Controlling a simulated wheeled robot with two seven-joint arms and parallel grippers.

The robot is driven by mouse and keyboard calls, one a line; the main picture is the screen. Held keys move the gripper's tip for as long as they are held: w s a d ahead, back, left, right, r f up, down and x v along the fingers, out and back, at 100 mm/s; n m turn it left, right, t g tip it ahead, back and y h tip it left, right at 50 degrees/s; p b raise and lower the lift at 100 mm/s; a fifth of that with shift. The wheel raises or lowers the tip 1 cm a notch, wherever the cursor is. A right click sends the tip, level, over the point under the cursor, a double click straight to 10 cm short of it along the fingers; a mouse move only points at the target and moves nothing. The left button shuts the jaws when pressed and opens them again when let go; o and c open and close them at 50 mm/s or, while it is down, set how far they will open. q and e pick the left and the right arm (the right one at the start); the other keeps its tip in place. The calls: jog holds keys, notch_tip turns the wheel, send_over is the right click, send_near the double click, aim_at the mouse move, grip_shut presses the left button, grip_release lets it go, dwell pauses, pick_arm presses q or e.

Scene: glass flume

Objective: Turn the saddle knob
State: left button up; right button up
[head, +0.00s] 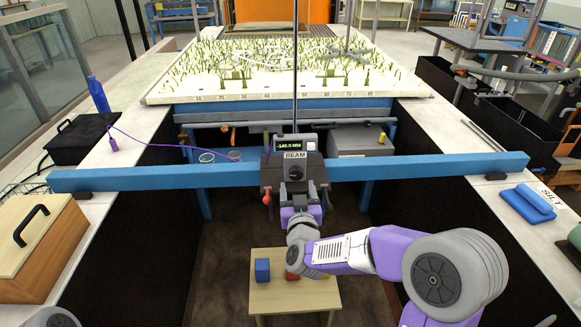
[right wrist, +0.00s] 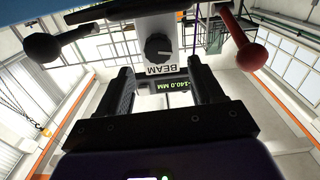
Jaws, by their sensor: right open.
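The saddle (head: 268,175) is a dark block on the blue beam, with a display reading -140.0 MM and a BEAM label. Its black round knob (head: 296,173) is on the front face, below the label. In the right wrist view, which is upside down, the knob (right wrist: 158,47) shows a pale pointer line. My right gripper (head: 300,207) is in front of the saddle, just below the knob. In the right wrist view my right gripper (right wrist: 160,70) is open, its two dark fingers apart with nothing between them, and the knob lies beyond the tips. My left gripper is not in view.
The blue beam (head: 130,178) spans the flume walls. A red-ended lever (right wrist: 250,55) and a black-ended lever (right wrist: 45,46) flank the knob. A small table (head: 262,297) with a blue block (head: 262,270) stands below my right forearm. A planted bed (head: 210,92) lies behind.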

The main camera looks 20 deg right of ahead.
aim_at(296, 174)
jog(key=shift+x, duration=3.2)
jog(key=shift+d, duration=0.1)
jog(key=shift+r, duration=0.15)
jog(key=c, duration=1.1)
